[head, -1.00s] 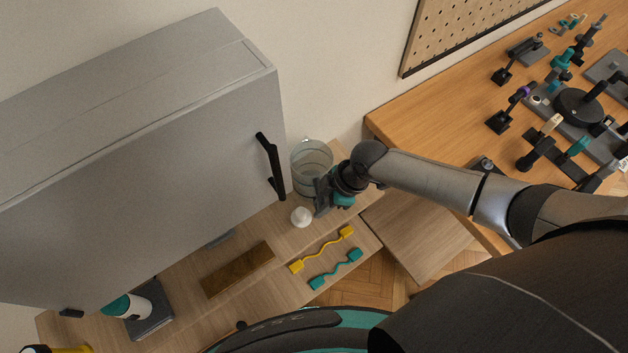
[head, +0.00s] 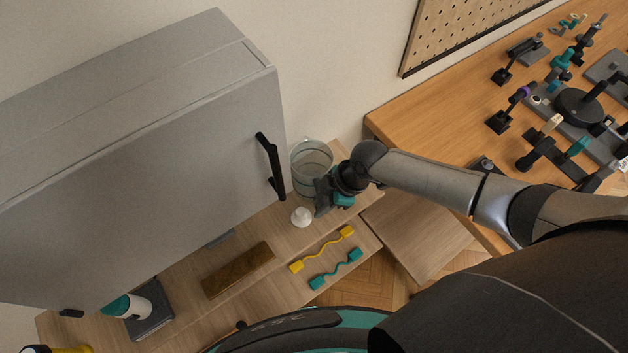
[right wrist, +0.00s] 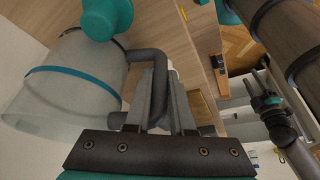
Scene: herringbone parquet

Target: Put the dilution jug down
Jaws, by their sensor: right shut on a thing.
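The dilution jug (head: 312,158) is a clear, see-through vessel at the far end of the wooden counter, just right of the grey cabinet's black handle. My right gripper (head: 324,194) is at its near right side. In the right wrist view the jug (right wrist: 62,88) fills the left, with a teal band and a dark grey handle (right wrist: 146,56). The right gripper (right wrist: 165,85) is shut on that handle. The jug looks roughly upright in the head view; I cannot tell whether its base touches the counter.
The grey cabinet (head: 130,180) stands close on the left. A white round object (head: 301,217) sits just in front of the jug. A yellow piece (head: 322,250), a teal piece (head: 335,269) and a brown board (head: 238,269) lie nearer. A crowded workbench (head: 430,125) is on the right.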

